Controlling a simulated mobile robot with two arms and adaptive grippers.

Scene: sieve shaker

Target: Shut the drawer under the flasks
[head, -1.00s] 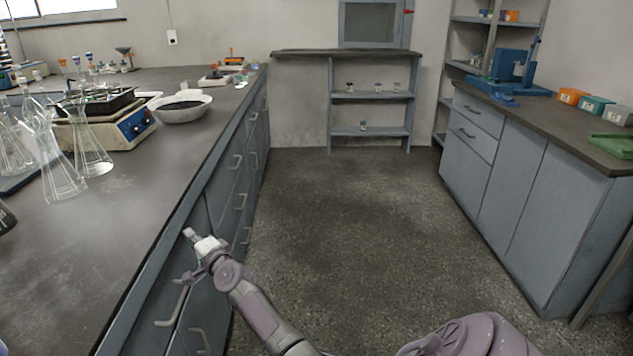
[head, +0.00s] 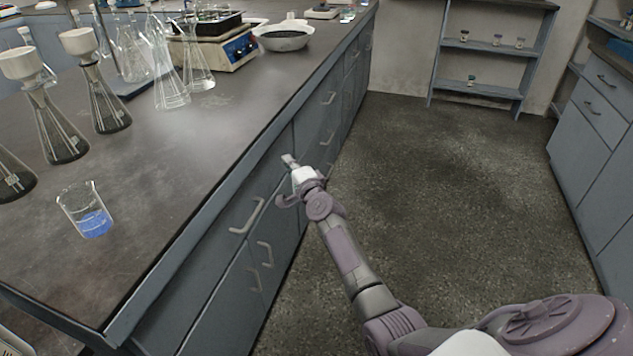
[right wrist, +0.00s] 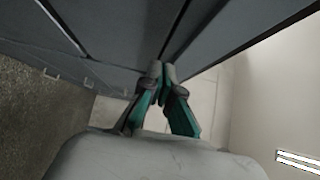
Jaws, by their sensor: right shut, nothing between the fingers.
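The grey-blue drawer (head: 222,225) with a bar handle (head: 247,216) sits below the bench top's front edge, under the glassware. Its front looks about flush with the cabinet, but I cannot tell whether a small gap remains. Clear conical flasks (head: 170,85) stand on the bench above, and flasks with white funnels (head: 100,95) stand nearer. My right gripper (head: 289,160) is shut and empty at the drawer front's far end, beyond the handle. In the right wrist view its fingertips (right wrist: 162,70) meet close to the cabinet fronts; contact is unclear. My left gripper is out of view.
A beaker of blue liquid (head: 86,210) stands near the bench edge. Another handle (head: 328,97) lies farther along the bench fronts, and cupboard handles (head: 264,252) sit below the drawer. The speckled floor (head: 440,180) to the right is clear, up to another cabinet (head: 597,130).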

